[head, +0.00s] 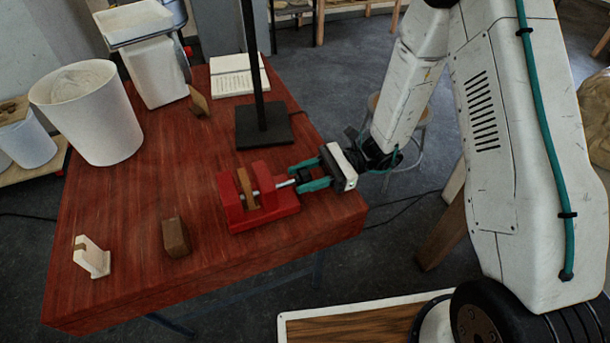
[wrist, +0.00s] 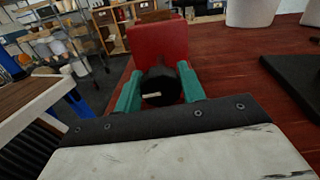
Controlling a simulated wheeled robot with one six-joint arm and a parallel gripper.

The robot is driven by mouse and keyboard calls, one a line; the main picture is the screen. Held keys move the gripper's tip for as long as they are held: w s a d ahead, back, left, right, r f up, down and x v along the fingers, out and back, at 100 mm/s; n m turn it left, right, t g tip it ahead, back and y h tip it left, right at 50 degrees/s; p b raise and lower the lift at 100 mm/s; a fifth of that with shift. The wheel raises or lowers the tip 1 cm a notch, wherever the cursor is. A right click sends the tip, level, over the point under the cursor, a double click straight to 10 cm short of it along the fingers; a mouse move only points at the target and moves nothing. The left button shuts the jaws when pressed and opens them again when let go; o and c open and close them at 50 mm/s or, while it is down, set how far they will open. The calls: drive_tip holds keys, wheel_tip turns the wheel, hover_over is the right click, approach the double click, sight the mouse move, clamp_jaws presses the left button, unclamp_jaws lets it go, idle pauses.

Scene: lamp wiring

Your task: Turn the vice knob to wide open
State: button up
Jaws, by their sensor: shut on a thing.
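The red vice (head: 258,203) sits near the right edge of the red wooden table, with a brown wooden piece (head: 247,187) standing between its jaws. A metal screw runs out of its right side to the dark vice knob (head: 303,177). My gripper (head: 309,178) has its green fingers around the knob, one on each side. In the wrist view the black knob (wrist: 160,86) with a small pale mark sits between the green fingers, in front of the red vice (wrist: 158,44). My gripper is shut on the knob.
A black lamp stand (head: 264,125) rises just behind the vice. A brown block (head: 176,237) and a white notched block (head: 91,257) stand on the table to the left.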

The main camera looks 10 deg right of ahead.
drive_tip(key=shift+n, duration=1.1)
drive_tip(key=o, duration=0.9)
drive_tip(key=shift+o, duration=0.2)
drive_tip(key=shift+v, duration=3.95)
drive_tip(key=shift+r, duration=0.1)
